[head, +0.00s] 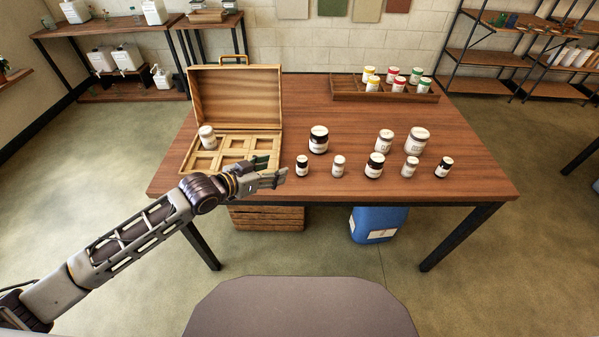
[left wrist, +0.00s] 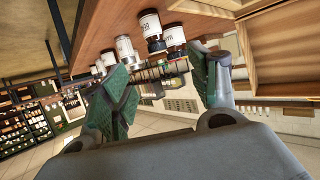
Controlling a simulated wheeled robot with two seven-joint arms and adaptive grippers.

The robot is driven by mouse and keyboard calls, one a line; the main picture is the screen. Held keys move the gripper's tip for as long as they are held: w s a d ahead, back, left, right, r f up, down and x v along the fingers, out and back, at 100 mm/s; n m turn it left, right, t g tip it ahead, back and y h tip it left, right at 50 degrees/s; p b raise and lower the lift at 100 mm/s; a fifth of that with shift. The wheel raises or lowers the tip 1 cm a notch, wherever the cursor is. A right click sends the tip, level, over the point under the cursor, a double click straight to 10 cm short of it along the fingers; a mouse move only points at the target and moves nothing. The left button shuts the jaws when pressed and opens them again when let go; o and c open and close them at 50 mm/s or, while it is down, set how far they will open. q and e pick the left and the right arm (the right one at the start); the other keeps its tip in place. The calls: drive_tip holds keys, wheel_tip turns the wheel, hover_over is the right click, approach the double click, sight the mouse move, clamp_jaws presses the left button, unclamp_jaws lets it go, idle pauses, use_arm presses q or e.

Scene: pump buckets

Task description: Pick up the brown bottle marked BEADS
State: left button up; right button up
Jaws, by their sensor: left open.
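I cannot read BEADS on any label, so I cannot tell which bottle it is. Dark brown-black bottles with white labels stand upright on the table: a large one (head: 318,140), a small one (head: 302,166), a medium one (head: 375,166) and a small one at the right (head: 443,167). My left gripper (head: 272,169) is open and empty, at the table's front edge by the wooden case, left of the nearest small dark bottle. In the left wrist view, labelled dark bottles (left wrist: 152,32) show beyond the spread green-padded fingers. My right gripper is not in view.
Pale bottles (head: 384,141) stand among the dark ones. The open wooden case (head: 235,90) holds one pale bottle (head: 207,138). A divided tray (head: 345,97) with colour-lidded bottles stands at the back. A wooden crate (head: 266,218) and blue container (head: 378,224) are below the table.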

sight(298, 162)
use_arm(q)
drive_tip(key=shift+w+d+f, duration=0.1)
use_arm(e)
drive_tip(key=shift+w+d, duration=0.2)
use_arm(q)
drive_tip(key=x, duration=0.5)
drive_tip(key=shift+d, duration=0.1)
drive_tip(key=shift+x, duration=1.5)
drive_tip(key=shift+w+d+f, duration=0.1)
drive_tip(key=shift+w+f, duration=0.05)
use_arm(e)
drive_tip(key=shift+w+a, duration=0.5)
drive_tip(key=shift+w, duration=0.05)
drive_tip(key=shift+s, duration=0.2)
use_arm(q)
drive_tip(key=shift+b+x, duration=0.3)
drive_tip(key=shift+x, duration=0.65)
drive_tip(key=shift+w+d+f, duration=0.25)
drive_tip(key=shift+w+d, duration=0.1)
drive_tip(key=shift+d, duration=0.3)
drive_tip(key=shift+x, duration=0.85)
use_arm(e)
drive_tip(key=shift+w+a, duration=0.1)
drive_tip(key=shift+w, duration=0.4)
